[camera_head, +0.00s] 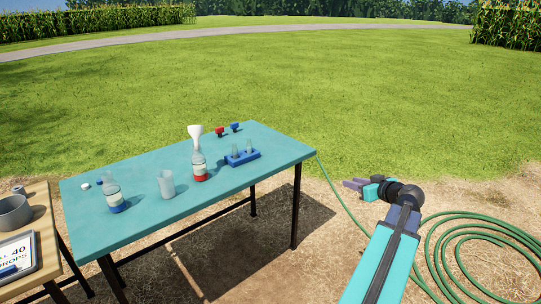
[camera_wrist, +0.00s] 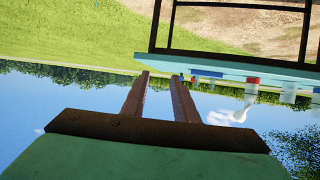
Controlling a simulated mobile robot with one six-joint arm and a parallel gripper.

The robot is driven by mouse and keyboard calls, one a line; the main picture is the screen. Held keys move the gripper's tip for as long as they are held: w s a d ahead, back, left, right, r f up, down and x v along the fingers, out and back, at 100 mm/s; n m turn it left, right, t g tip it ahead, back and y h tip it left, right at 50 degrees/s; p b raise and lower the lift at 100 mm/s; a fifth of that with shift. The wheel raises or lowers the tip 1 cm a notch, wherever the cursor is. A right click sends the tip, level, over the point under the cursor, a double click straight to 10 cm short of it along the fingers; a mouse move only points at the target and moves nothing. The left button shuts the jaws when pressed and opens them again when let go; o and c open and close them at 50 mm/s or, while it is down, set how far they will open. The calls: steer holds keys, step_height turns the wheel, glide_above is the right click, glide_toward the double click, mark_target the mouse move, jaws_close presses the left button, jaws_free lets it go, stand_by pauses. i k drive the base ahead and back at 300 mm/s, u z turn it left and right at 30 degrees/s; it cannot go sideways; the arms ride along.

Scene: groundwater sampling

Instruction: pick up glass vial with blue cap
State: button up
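Two clear glass vials stand in a blue rack (camera_head: 242,158) on the teal table: one at left (camera_head: 234,151), one at right (camera_head: 249,147). I see no blue cap on either. A small blue item (camera_head: 235,127) sits near the table's back edge, beside a small red item (camera_head: 219,132); I cannot tell whether the blue one is a cap on a vial. My gripper (camera_head: 347,184) is off the table's right side, pointing left towards it. In the wrist view, its fingers (camera_wrist: 159,76) are apart with nothing between them. That view is upside down.
A wooden table (camera_head: 40,225) is at left. A coiled green hose (camera_head: 480,215) lies on the ground at right.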

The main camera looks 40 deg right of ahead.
mark_target(249, 144)
steer(key=z, duration=0.35)
steer(key=i, duration=0.95)
steer(key=u, duration=0.85)
steer(key=k, duration=0.65)
steer(key=u, duration=0.05)
